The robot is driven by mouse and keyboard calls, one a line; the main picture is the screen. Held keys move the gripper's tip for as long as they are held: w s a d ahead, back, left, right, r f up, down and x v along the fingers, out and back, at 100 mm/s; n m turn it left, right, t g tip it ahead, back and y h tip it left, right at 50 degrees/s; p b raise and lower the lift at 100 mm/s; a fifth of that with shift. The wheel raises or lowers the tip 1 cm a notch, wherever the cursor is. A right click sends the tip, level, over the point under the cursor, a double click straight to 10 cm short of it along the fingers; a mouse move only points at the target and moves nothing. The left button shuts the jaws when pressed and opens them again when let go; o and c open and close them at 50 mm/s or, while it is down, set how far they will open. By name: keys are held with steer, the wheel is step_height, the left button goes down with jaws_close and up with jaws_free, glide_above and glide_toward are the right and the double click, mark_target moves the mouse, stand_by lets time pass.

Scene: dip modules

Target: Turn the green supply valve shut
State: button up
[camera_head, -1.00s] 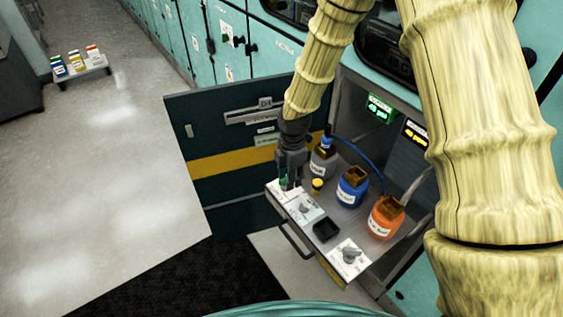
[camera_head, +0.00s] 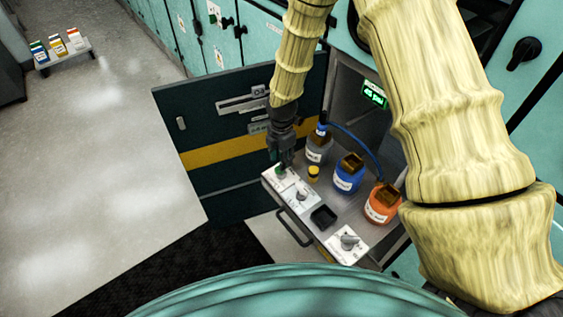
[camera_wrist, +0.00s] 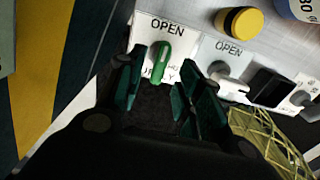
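The green supply valve (camera_wrist: 163,62) is a small green lever on a white plate marked OPEN, at the upper middle of the wrist view. Its label is partly hidden by my fingers. My gripper (camera_wrist: 158,82) is open, with one dark green finger to each side of the lever's lower end. I cannot tell whether either finger touches the lever. In the head view my gripper (camera_head: 282,160) points down over the plate at the left end of the tray, and hides most of the valve.
Two other valve plates, one with a white lever (camera_wrist: 228,80) beside the green one, share the tray edge. Blue (camera_head: 349,174) and orange (camera_head: 382,204) bottles, a grey bottle (camera_head: 318,150) and a yellow cap (camera_head: 313,173) stand behind. An open dark door (camera_head: 225,185) is at the left.

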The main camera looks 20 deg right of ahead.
steer(key=shift+f+p, duration=0.3)
steer(key=shift+f, duration=1.45)
jaws_close()
